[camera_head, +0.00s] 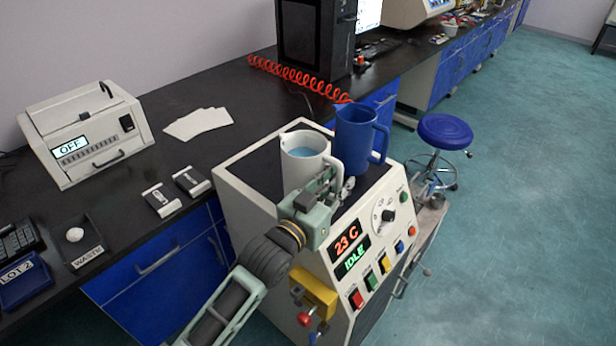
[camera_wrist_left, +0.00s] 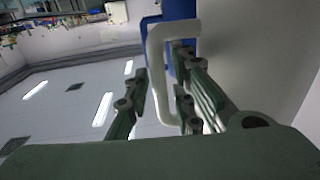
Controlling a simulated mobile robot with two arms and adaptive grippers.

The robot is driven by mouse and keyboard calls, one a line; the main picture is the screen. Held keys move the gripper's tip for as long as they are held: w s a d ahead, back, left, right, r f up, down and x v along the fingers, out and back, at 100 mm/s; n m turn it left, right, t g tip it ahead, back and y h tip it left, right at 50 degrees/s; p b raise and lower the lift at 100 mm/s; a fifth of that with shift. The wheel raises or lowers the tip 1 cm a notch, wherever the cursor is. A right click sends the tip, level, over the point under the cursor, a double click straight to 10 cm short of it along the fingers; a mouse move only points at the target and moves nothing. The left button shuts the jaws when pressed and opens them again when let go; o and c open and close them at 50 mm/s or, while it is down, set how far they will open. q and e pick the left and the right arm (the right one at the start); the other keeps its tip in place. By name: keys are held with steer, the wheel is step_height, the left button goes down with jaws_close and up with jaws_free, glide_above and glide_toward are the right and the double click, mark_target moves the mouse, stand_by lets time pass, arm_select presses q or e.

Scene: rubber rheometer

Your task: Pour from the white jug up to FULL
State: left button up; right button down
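The white jug (camera_head: 303,165) holds light blue liquid and is upright at the top of the cream machine; its base is partly hidden, so I cannot tell whether it touches. The blue jug (camera_head: 358,135) stands upright just right of it; its inside and any FULL mark are not visible. My left gripper (camera_head: 334,186) is at the white jug's handle. In the left wrist view its fingers (camera_wrist_left: 160,88) lean inward on both sides of the white handle (camera_wrist_left: 159,75) and look shut on it. The blue jug (camera_wrist_left: 180,14) shows behind the handle. My right gripper is not in view.
The cream machine (camera_head: 240,195) has a panel reading 23 C and IDLE. A red coiled hose (camera_head: 300,80) lies behind the jugs. A white device marked OFF (camera_head: 85,135) and a WASTE tray (camera_head: 86,255) are on the black bench. A blue stool (camera_head: 446,131) stands right.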

arm_select(q)
steer(key=shift+w, duration=0.1)
jaws_close()
stand_by(0.6)
steer(key=shift+r, duration=0.45)
steer(key=shift+f, duration=0.1)
